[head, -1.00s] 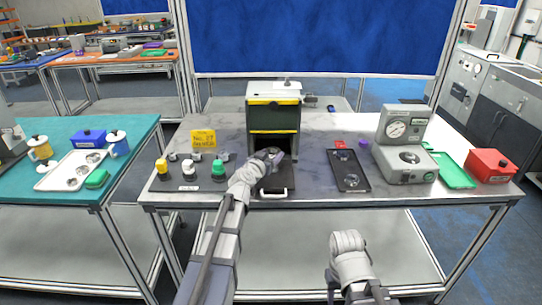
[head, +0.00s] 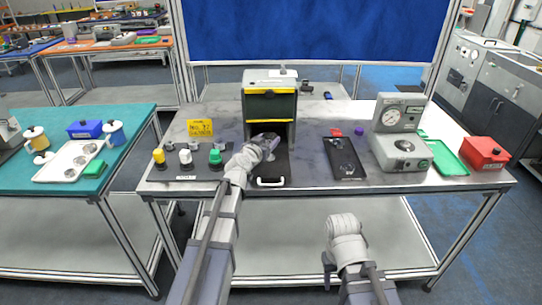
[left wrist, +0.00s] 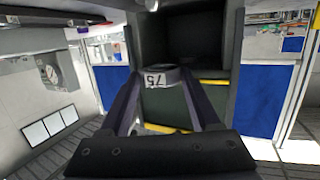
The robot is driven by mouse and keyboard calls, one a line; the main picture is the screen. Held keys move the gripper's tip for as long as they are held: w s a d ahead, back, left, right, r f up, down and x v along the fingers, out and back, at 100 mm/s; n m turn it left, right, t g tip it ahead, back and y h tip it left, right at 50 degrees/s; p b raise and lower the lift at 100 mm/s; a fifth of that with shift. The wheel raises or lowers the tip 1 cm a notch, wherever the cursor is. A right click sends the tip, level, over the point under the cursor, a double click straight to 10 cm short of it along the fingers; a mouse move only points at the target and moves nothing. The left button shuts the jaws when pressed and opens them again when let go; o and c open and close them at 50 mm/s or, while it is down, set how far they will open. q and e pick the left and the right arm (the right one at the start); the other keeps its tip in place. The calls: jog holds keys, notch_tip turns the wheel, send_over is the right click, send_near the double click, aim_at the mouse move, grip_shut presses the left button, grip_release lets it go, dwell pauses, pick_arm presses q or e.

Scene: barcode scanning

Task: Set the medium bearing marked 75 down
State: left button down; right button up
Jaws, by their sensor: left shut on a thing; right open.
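The medium bearing marked 75 (left wrist: 154,78) is a grey ring held between the fingertips of my left gripper (left wrist: 158,84), with its number upside down in the left wrist view. In the head view my left gripper (head: 268,142) is at the mouth of the grey, black and yellow box-shaped machine (head: 270,107), above its black pull-out tray (head: 272,170). The bearing is mostly hidden by the gripper there, and I cannot tell whether it touches the tray. My right gripper (head: 330,262) is open and empty, low in front of the table.
A dark tray with small parts (head: 344,172) lies right of the machine. A gauge device (head: 401,150), a green tray (head: 450,160) and a red box (head: 485,153) stand farther right. Several capped bottles and a yellow sign (head: 201,128) are at left.

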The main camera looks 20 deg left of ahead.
aim_at(267, 162)
pick_arm(q)
jog(key=shift+f+b, duration=2.95)
jog(key=shift+f, duration=0.55)
jog(key=shift+f, duration=0.25)
jog(key=shift+c, duration=0.6)
grip_release()
jog(key=shift+r, duration=0.1)
